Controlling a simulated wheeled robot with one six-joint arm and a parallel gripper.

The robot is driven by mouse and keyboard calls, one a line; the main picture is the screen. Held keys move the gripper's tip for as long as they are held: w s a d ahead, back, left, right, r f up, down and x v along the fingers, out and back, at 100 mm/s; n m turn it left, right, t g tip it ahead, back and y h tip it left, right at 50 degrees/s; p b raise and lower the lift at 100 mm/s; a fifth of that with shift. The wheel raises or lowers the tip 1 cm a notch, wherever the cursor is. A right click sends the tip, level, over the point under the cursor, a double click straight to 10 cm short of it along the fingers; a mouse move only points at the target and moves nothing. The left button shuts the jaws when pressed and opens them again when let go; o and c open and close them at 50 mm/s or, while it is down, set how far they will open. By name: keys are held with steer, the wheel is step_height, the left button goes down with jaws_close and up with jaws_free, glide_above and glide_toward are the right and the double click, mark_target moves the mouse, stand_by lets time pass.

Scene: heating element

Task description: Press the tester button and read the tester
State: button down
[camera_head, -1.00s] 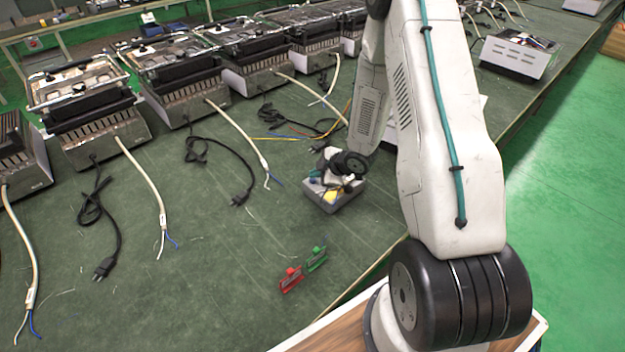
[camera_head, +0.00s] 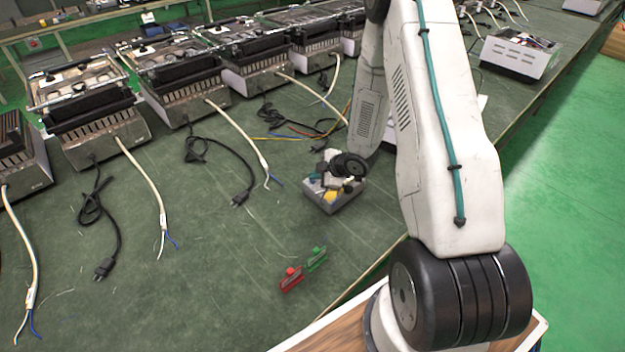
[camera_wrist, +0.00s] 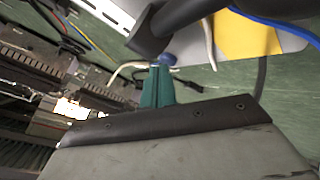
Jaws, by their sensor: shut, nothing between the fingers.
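The tester appears to be the small grey box (camera_head: 348,201) on the green bench, with a yellow patch and dark parts on top. My gripper (camera_head: 318,178) is over its left side, partly hidden by my wrist. In the wrist view the teal fingers of my gripper (camera_wrist: 159,70) are together and hold nothing. A small blue round part (camera_wrist: 167,60), possibly the button, sits right at the fingertips; I cannot tell whether they touch it. The tester's pale top with a yellow area (camera_wrist: 245,36) fills the upper right, partly covered by a dark bar. No reading is legible.
A red clip (camera_head: 291,279) and a green clip (camera_head: 316,259) lie in front of the tester. Several heating units stand in a row at the back left, with white cables and black plugs (camera_head: 104,267) trailing forward. The bench between is mostly clear.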

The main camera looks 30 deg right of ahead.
mark_target(316, 183)
stand_by(0.4)
steer(key=shift+r, duration=0.85)
step_height(316, 183, up, 5)
stand_by(0.3)
stand_by(0.7)
